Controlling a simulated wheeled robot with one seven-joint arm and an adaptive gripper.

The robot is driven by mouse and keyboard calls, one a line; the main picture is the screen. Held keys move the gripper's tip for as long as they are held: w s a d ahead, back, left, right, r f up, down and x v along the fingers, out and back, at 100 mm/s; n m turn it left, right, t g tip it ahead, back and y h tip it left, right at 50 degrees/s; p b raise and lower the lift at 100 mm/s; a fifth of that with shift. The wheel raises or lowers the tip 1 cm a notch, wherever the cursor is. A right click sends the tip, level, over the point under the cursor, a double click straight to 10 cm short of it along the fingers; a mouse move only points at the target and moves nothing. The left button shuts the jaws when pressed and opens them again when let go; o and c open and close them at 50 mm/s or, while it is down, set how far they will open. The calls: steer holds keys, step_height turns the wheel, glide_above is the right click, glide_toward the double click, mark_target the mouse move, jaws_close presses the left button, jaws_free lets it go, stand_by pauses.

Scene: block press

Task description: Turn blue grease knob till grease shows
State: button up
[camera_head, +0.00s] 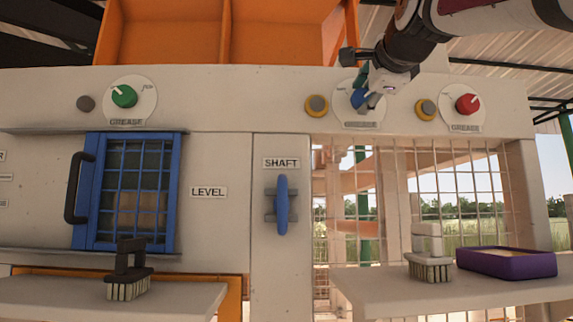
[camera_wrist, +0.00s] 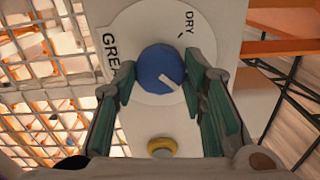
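The blue grease knob (camera_wrist: 155,65) sits on a round white dial plate (camera_wrist: 130,30), with "GREA" legible on its left and "DRY" at its upper right in the wrist view. The knob's white pointer mark is turned to the lower right there, away from "DRY". My gripper (camera_wrist: 160,72) has one green-padded finger on each side of the knob, closed against its sides. In the head view, my gripper (camera_head: 372,92) covers much of the blue knob (camera_head: 358,98) on the middle dial. I see no grease on the plate.
A yellow button (camera_wrist: 162,147) is beside the dial. A green knob (camera_head: 124,96) and a red knob (camera_head: 468,103) have their own dials. Below are a blue shaft handle (camera_head: 282,205), a blue-framed window (camera_head: 128,242), two brushes and a purple tray (camera_head: 505,267).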

steer(key=o, duration=0.4)
steer(key=s, duration=1.2)
stand_by(0.3)
